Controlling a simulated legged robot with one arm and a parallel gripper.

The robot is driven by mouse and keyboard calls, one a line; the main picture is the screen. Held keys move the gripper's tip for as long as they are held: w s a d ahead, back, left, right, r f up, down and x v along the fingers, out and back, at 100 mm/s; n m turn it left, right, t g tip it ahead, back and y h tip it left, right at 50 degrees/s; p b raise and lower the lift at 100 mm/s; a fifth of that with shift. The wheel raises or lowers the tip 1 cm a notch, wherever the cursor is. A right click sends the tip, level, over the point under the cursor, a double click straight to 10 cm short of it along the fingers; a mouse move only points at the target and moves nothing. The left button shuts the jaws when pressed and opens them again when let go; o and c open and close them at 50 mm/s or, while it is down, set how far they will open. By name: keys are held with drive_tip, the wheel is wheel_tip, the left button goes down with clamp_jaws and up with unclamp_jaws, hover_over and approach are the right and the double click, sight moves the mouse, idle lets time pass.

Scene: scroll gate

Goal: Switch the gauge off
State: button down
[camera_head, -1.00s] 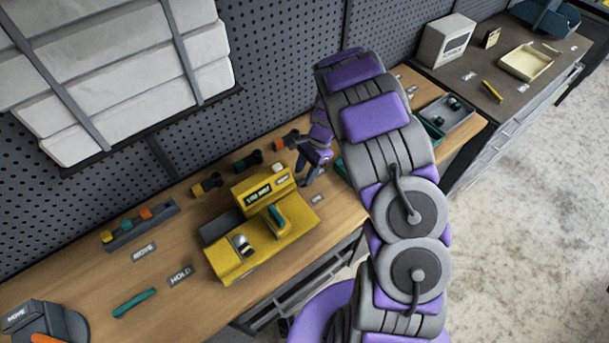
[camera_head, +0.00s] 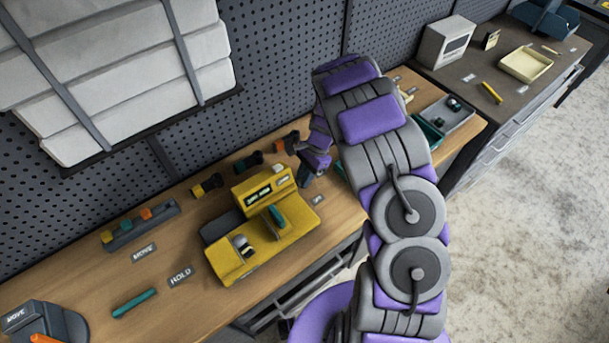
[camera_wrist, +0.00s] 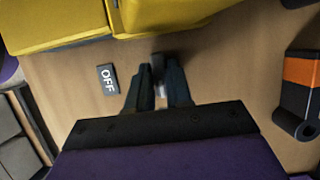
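The yellow gauge (camera_head: 245,262) stands on the wooden bench in the head view, with a small dark display (camera_head: 258,196), a teal lever (camera_head: 276,216) and a pale knob on top. Its yellow side (camera_wrist: 60,25) fills the top of the wrist view. An OFF label (camera_wrist: 108,80) lies on the bench left of my fingers. My gripper (camera_wrist: 159,68) points down beside the gauge; in the head view it is at the gauge's right end (camera_head: 308,178). The fingers are close together with a small pale grey thing showing between them. I cannot tell whether they grip it.
A dark and orange cylinder (camera_wrist: 300,85) lies right of my gripper. Several dark cylinders line the bench behind the gauge. MOVE (camera_head: 144,253) and HOLD (camera_head: 180,276) labels and a teal bar (camera_head: 134,303) lie to the left. The perforated wall (camera_head: 280,60) bounds the back.

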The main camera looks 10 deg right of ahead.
drive_tip(key=shift+s+p, duration=0.1)
drive_tip(key=shift+p, duration=0.2)
drive_tip(key=shift+m, duration=0.4)
drive_tip(key=m+p, duration=0.1)
drive_tip(key=m+t+p, duration=0.1)
drive_tip(key=m+p, duration=0.1)
drive_tip(key=shift+s+y, duration=0.2)
drive_tip(key=shift+y, duration=0.1)
drive_tip(key=m+t+p, duration=0.2)
drive_tip(key=m+p, duration=0.1)
drive_tip(key=m, duration=0.1)
drive_tip(key=shift+s+a+m, duration=0.1)
drive_tip(key=shift+a+m, duration=0.05)
drive_tip(key=shift+m, duration=0.15)
drive_tip(key=m+t+h+p, duration=0.1)
drive_tip(key=m, duration=0.2)
drive_tip(key=shift+f+m, duration=0.15)
drive_tip(key=shift+m, duration=0.15)
drive_tip(key=shift+s+f+m+t+h+b, duration=0.1)
drive_tip(key=shift+m+t+h+b, duration=0.25)
drive_tip(key=shift+m, duration=0.7)
drive_tip(key=shift+s+m+t+h+b, duration=0.1)
drive_tip(key=shift+m+t+h+b, duration=0.2)
drive_tip(key=shift+m, duration=0.75)
